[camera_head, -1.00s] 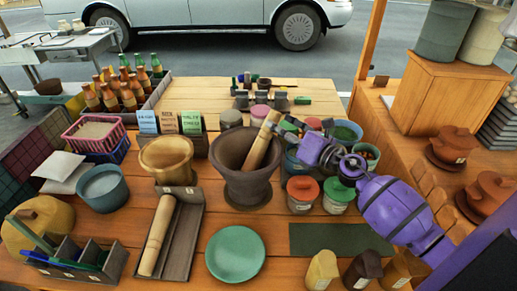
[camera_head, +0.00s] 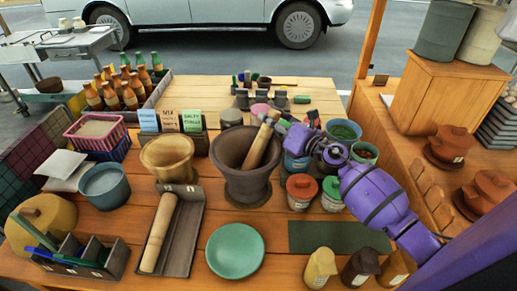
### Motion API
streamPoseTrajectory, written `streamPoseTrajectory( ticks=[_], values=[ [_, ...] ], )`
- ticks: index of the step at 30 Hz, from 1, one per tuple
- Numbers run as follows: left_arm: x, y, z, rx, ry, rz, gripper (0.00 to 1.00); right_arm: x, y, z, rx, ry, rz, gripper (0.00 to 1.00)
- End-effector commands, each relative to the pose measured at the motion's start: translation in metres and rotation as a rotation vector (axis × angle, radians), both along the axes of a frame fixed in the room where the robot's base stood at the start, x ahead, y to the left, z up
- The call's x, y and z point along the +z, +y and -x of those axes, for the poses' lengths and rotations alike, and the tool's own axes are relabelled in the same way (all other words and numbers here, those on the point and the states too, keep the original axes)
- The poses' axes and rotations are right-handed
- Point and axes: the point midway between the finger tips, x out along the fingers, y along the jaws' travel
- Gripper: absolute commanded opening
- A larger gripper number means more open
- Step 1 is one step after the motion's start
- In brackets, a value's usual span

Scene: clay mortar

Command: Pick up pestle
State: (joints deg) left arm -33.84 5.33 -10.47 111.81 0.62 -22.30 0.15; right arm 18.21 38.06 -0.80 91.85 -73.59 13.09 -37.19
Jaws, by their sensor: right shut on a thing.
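A wooden pestle (camera_head: 258,143) leans tilted inside the dark brown mortar (camera_head: 246,181), its upper end sticking out above the rim to the right. My right gripper (camera_head: 276,121), on the purple arm, is at the pestle's upper end and shut on it. The fingertips are small and partly hidden in this view. The pestle's lower end is hidden in the mortar. A second wooden roller-like piece (camera_head: 159,232) lies in a grey tray (camera_head: 185,245) at the front left. My left gripper is not in view.
A tan bowl (camera_head: 168,158) stands left of the mortar. A green plate (camera_head: 235,251) lies in front of it. Lidded jars, such as the red-lidded one (camera_head: 301,189), crowd under my right arm. A dark green mat (camera_head: 338,237) leaves flat room at the front right.

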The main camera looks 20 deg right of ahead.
Motion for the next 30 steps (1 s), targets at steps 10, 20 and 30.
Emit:
streamPoseTrajectory(
  ticks=[10,20,30],
  values=[
    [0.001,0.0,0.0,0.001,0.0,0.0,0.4,0.003,0.0,0.0,0.0,-0.002,0.0,0.0],
    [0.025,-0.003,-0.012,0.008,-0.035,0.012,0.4,0.051,0.0,-0.001,0.002,-0.017,0.005,0.0],
    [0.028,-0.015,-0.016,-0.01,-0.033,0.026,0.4,0.089,0.001,-0.001,0.005,-0.006,0.005,0.0]
  ],
)
